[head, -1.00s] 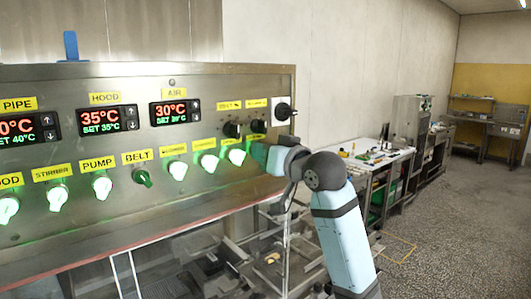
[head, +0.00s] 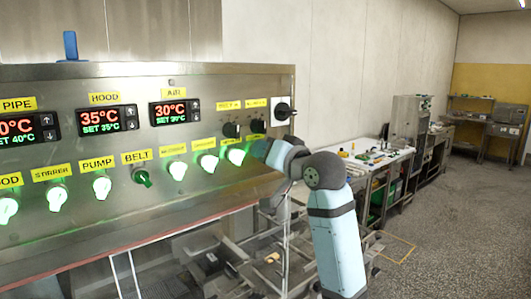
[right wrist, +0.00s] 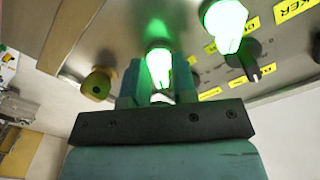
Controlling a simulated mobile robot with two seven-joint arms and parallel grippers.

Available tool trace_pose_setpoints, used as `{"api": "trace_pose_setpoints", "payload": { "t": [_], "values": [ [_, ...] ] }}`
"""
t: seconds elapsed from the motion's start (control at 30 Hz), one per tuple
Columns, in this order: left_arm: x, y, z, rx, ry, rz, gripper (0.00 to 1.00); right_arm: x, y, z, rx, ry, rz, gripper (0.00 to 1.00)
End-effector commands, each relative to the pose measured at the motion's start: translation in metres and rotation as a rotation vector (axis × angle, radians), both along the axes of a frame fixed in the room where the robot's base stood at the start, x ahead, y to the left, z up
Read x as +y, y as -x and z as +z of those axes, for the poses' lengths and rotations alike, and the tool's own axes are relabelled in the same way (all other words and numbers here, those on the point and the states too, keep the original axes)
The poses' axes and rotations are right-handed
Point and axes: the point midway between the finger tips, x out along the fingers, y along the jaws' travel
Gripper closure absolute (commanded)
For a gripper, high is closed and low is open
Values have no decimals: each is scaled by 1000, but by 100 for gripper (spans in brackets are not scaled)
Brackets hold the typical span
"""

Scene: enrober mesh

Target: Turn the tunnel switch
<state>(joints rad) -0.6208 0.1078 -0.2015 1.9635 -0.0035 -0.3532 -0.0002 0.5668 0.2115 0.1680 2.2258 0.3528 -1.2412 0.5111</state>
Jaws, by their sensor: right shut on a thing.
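The control panel (head: 60,215) fills the left of the head view, with a lower row of switches. At its right end is a green-lit knob (head: 236,157), apparently the tunnel switch; its yellow label (head: 231,141) is too small to read. My right gripper (head: 260,149) reaches this knob from the right. In the right wrist view the fingers (right wrist: 158,88) are shut around the lit knob (right wrist: 160,55), one on each side, partly hiding it. My left gripper is not in view.
A lit knob (right wrist: 225,22) sits close beside the held one. Black knobs (head: 232,130) and a larger black rotary switch (head: 284,111) are just above. The unlit BELT knob (head: 141,178) is further left. A workbench (head: 372,158) stands behind on the right.

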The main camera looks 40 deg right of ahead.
Motion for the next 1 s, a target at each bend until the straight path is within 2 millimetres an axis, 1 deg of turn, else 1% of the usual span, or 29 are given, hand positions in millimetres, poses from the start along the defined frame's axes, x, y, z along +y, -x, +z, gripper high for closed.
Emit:
{"api": "trace_pose_setpoints", "payload": {
  "t": [0.13, 0.17, 0.2, 0.47, 0.57, 0.67, 0.77, 0.87, 1.0],
  "values": [
    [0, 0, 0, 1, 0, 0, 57, 0, 0, 0, 1, 0, 1, 98],
    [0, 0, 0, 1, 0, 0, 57, 0, 0, 0, 1, 0, 1, 68],
    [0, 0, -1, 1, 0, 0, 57, 0, 0, 0, 1, 0, 1, 62],
    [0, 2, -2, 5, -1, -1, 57, 0, 0, 0, 0, 1, 0, 62],
    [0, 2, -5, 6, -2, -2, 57, -1, 5, -1, -1, 2, -1, 62],
    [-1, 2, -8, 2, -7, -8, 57, -2, 18, -2, -2, 3, -1, 62],
    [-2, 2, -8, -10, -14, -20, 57, -3, 39, -3, -4, 3, -2, 62],
    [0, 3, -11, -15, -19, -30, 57, -6, 64, -3, -4, 5, -2, 62],
    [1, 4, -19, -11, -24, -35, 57, -8, 99, -2, -5, 5, -3, 62]
  ]
}}
